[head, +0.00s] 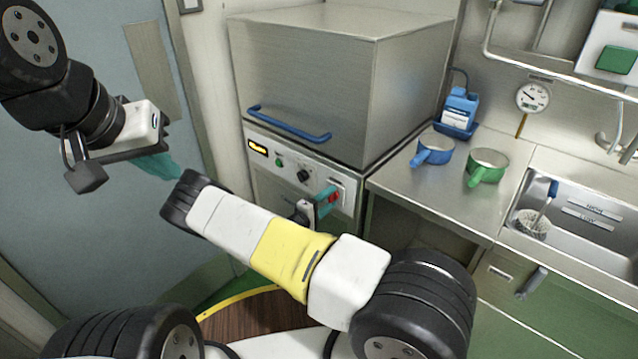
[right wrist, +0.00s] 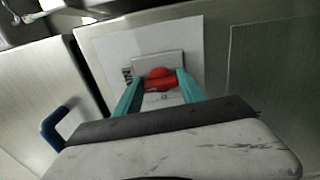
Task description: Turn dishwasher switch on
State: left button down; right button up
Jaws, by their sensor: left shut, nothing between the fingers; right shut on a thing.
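The dishwasher (head: 300,80) is a steel box with a blue handle bar (head: 290,124) and a control panel (head: 268,165) below it. A red switch (head: 333,197) sits at the right of the panel; it also shows in the right wrist view (right wrist: 160,78). My right gripper (head: 325,203) is at the switch, its teal fingers on either side of the red knob and shut on it. My right forearm hides the lower panel. My left gripper (head: 160,165) is shut and empty, in front of the grey door at the left.
A steel counter (head: 420,188) at the right holds a blue pot (head: 436,149), a green pot (head: 488,165) and a blue bottle (head: 459,108). Beyond is a sink (head: 590,215) with a whisk-like tool. A gauge (head: 533,96) stands at the wall.

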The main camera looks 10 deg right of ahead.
jog(key=shift+m, duration=0.4)
jog(key=o, duration=1.4)
jog(key=shift+c, duration=0.2)
jog(key=shift+a, duration=0.15)
